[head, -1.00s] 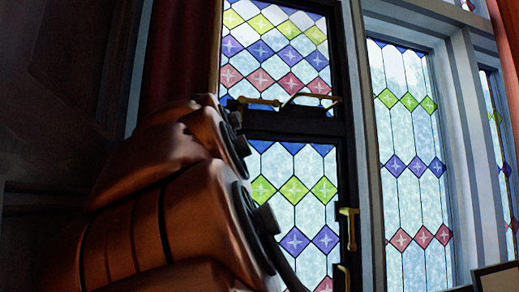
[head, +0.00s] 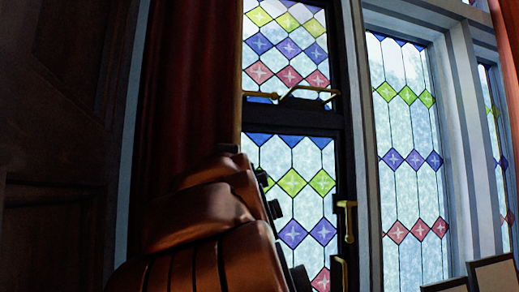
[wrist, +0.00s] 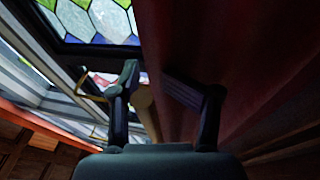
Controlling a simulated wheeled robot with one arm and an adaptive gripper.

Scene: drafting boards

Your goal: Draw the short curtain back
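The dark red curtain (head: 180,85) hangs at the left side of the stained-glass window (head: 292,185) in the head view. It covers a narrow strip of the glass. In the wrist view the curtain (wrist: 235,60) fills the right side. My gripper (wrist: 158,80) is at the curtain's window-side edge. Its fingers are apart, with that edge passing between them in the picture. One finger lies over the cloth, the other on the window side. I cannot tell whether either touches the cloth. The head view does not show the gripper, as my arm blocks it.
A brass bar handle (head: 308,90) and a brass latch (head: 347,215) stick out from the window. A tan rod-like piece (wrist: 145,108) shows between the fingers. Dark panelling (head: 60,120) stands at left. Framed boards (head: 495,275) are at lower right.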

